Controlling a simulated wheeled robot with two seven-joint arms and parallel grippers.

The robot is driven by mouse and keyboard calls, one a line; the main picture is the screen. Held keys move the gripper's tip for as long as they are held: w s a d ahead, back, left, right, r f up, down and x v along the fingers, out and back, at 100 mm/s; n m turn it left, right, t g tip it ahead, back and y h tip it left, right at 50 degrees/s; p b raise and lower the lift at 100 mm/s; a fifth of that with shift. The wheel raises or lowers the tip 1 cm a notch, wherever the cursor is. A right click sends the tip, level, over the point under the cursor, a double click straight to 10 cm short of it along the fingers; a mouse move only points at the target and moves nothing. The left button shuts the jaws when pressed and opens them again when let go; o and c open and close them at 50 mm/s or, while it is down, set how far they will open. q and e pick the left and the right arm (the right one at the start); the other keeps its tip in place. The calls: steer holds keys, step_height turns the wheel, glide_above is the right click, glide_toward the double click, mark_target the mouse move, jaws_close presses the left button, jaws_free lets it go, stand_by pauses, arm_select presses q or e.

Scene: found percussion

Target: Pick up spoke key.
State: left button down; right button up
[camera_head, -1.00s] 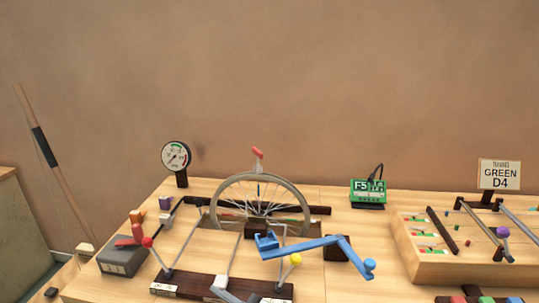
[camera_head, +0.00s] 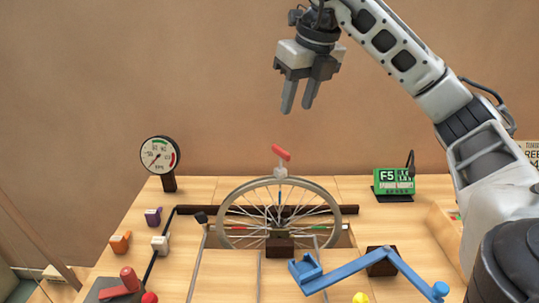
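A small red-handled piece (camera_head: 281,154), which looks like the spoke key, stands on a pale grey fitting at the top of the bicycle wheel's (camera_head: 232,194) rim. Its red handle is tilted, and nothing covers it. My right gripper (camera_head: 300,97) hangs in the air above it with the fingers pointing down. The two fingers are apart with nothing between them, and they do not touch the key. My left gripper is not in view.
A blue crank (camera_head: 355,268) stands in front of the wheel on the right. A round gauge (camera_head: 160,156) stands at the left, and a green display (camera_head: 394,183) at the right. A red-handled piece (camera_head: 128,282) sits on a grey block at the front left. Air around the key is clear.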

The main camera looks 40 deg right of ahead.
mark_target(281, 149)
steer(key=shift+x, duration=7.7)
steer(key=shift+w+a, duration=0.1)
steer(key=shift+a, duration=0.1)
jaws_close()
